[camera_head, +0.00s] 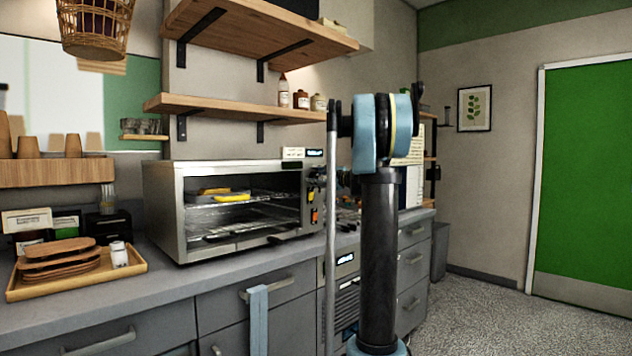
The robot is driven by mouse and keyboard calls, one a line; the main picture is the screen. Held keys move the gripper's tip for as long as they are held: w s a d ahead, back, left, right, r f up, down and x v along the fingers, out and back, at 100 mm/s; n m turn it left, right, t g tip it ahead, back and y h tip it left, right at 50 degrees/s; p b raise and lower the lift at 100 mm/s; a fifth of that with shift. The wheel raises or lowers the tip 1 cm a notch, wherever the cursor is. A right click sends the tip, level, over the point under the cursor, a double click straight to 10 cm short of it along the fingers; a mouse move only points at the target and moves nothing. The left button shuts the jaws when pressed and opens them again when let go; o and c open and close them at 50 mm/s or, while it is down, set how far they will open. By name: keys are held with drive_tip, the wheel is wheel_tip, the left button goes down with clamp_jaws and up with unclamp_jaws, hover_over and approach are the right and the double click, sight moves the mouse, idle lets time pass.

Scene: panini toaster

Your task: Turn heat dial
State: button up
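The panini toaster (220,170) is a steel box on the counter. Its front is open, with its glass door lowered and food visible on a rack inside. Its control panel (314,198) is the narrow strip at the right of the front, with small orange and dark controls. The heat dial cannot be told apart from the other controls at this size. My arm stands in front of the counter, right of the panel. Dark and bluish parts close beside the panel's upper end seem to be my gripper (319,178). Its fingers are not clear, and I cannot tell whether it touches anything.
A wooden tray (22,291) with brown boards and a white shaker (119,254) is left of the toaster. Wooden shelves (235,108) hang above. A blue towel (258,318) hangs on a drawer handle. The floor (510,315) at right is clear, before a green door (590,170).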

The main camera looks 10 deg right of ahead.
idle(0.3)
drive_tip(key=v, duration=1.2)
drive_tip(key=s+a+f+n+g+h, duration=0.1)
drive_tip(key=s+a+f+n+g, duration=0.5)
drive_tip(key=s+f, duration=0.5)
drive_tip(key=s+a+f+n+g+h, duration=0.2)
drive_tip(key=s+a+f+n, duration=0.3)
drive_tip(key=s+a+f, duration=0.5)
drive_tip(key=s+d+f+n+g+h, duration=0.2)
drive_tip(key=s+d+f+n+h, duration=0.1)
drive_tip(key=s+f, duration=0.6)
drive_tip(key=s+d+f+n+g+h, duration=0.2)
drive_tip(key=s+d+f+n+h, duration=0.2)
drive_tip(key=s+f, duration=0.6)
drive_tip(key=s+d+n, duration=0.2)
drive_tip(key=s, duration=0.5)
drive_tip(key=shift+d+f+h, duration=0.25)
drive_tip(key=shift+f+h, duration=0.05)
